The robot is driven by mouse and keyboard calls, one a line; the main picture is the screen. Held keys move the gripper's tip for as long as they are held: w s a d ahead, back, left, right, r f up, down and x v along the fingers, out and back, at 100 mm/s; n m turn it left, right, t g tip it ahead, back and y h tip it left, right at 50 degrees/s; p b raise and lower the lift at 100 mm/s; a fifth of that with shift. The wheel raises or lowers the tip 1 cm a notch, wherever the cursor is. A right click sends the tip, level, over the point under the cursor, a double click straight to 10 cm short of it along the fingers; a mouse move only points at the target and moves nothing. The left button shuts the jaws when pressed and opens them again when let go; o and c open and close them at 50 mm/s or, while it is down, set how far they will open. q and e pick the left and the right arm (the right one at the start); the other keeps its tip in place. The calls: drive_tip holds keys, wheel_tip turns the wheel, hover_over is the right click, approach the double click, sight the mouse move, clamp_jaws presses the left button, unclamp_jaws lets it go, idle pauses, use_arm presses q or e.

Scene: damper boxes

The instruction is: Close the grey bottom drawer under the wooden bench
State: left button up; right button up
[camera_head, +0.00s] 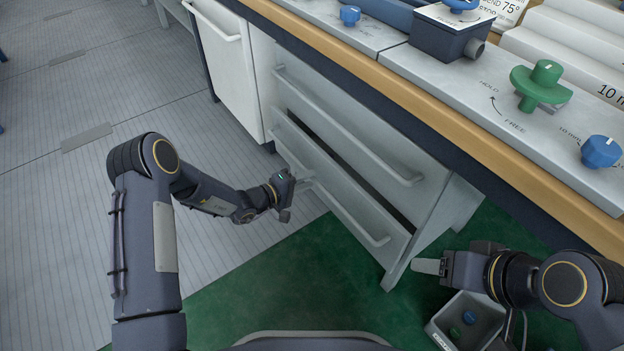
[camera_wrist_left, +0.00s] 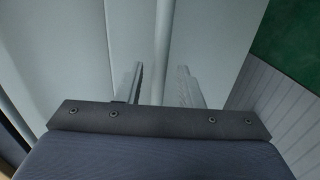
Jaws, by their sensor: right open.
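The grey bottom drawer (camera_head: 345,190) under the wooden bench (camera_head: 400,90) stands slightly open, with a dark gap along its top edge. Its long bar handle (camera_head: 368,231) runs across the front. My left gripper (camera_head: 306,180) is at the drawer front, near the left part of the handle. In the left wrist view its two fingers (camera_wrist_left: 160,86) are apart, with a pale bar (camera_wrist_left: 162,50) showing between them; I cannot tell whether they touch it. My right gripper (camera_head: 428,266) is open and empty, right of the drawer, above a grey bin.
The upper drawer (camera_head: 350,125) looks shut. A white cabinet door (camera_head: 228,65) stands to the left. The grey bin (camera_head: 480,310) holds blue and green knobs on the green mat (camera_head: 300,280). Dampers with knobs sit on the bench top. The floor in front of the drawer is clear.

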use_arm(q)
drive_tip(key=shift+x, duration=1.4)
clamp_jaws()
